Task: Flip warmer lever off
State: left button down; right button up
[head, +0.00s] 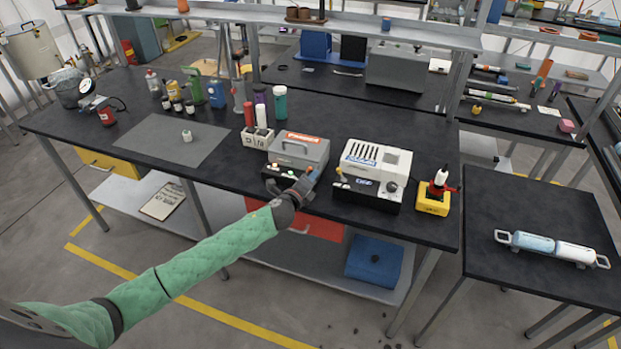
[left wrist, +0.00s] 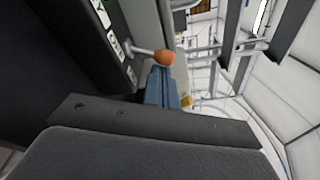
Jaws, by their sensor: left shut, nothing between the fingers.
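A grey box with an orange label (head: 300,150) and a dark front with small lights stands on the black bench; I take it for the warmer, though its label is too small to read surely. My left gripper (head: 310,176) is at its front right corner, blue fingers shut and empty. In the left wrist view the blue fingers (left wrist: 161,88) are close to an orange ball knob (left wrist: 165,58) on a metal lever (left wrist: 143,50), which sticks out from a panel with small switches (left wrist: 122,48). I cannot tell whether they touch. My right gripper is not in view.
A white machine (head: 377,160) stands close to the right of the grey box. A yellow holder (head: 433,203) with a bottle is further right. Several bottles and a small rack (head: 257,138) stand to the left. A grey mat (head: 155,143) leaves free room on the bench.

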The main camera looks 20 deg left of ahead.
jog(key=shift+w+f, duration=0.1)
pick_arm(q)
jog(key=shift+a+r+n+b, duration=0.1)
jog(key=shift+n+b, duration=0.3)
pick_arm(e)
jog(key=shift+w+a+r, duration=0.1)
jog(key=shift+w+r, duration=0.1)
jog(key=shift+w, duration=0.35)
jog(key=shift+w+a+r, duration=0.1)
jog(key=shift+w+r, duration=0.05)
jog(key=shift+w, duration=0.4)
